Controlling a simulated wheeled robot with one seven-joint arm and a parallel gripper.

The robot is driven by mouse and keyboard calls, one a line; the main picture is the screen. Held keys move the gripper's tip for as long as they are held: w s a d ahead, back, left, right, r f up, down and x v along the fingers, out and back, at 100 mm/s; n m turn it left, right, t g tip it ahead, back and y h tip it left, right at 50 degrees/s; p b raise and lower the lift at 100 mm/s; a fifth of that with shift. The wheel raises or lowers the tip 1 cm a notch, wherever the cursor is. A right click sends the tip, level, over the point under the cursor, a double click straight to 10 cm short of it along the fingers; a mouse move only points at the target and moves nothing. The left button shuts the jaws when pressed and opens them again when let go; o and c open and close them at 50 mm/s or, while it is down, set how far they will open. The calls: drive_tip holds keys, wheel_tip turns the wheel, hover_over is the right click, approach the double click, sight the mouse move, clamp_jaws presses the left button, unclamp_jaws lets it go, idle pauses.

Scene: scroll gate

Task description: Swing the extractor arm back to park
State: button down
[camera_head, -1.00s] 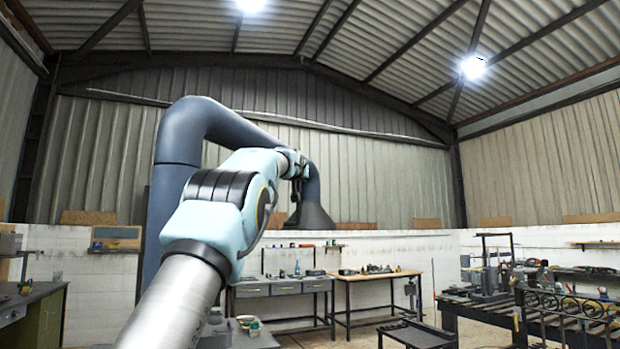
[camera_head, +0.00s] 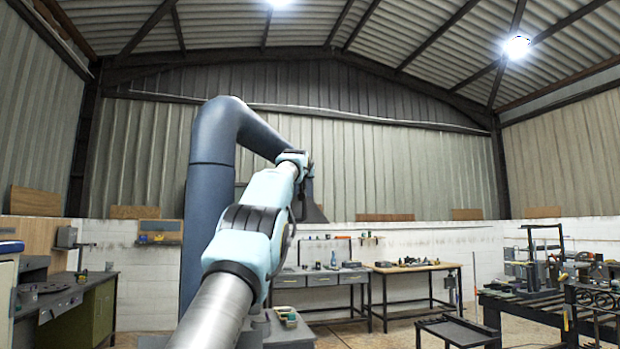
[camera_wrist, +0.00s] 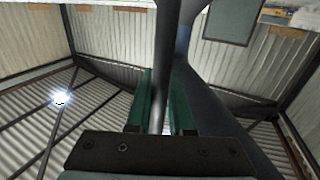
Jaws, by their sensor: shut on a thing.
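The extractor arm (camera_head: 212,150) is a thick blue-grey duct. It rises as an upright post, bends at the top and slopes down to the right. Its dark flared hood (camera_head: 314,213) hangs at the end, partly hidden behind my arm. My gripper is at the hood end in the head view, its fingers hidden by my wrist. In the wrist view, the two green fingers of my gripper (camera_wrist: 164,106) are shut on a slim grey bar (camera_wrist: 162,60), the extractor arm's handle. The dark duct (camera_wrist: 195,95) runs close behind and right of the fingers.
A grey bench with drawers (camera_head: 320,278) and a wood-topped table (camera_head: 415,268) stand along the back wall. A green-sided bench (camera_head: 95,305) is at left. A low dark stand (camera_head: 455,330) and a cluttered workbench (camera_head: 540,300) are at right. Air around the hood looks clear.

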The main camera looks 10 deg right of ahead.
drive_tip(key=shift+a+r, duration=0.15)
drive_tip(key=shift+a, duration=0.1)
drive_tip(key=c, duration=1)
unclamp_jaws()
drive_tip(key=shift+a, duration=0.1)
drive_tip(key=shift+o, duration=1)
drive_tip(key=b+v, duration=1.1)
drive_tip(key=shift+w, duration=0.1)
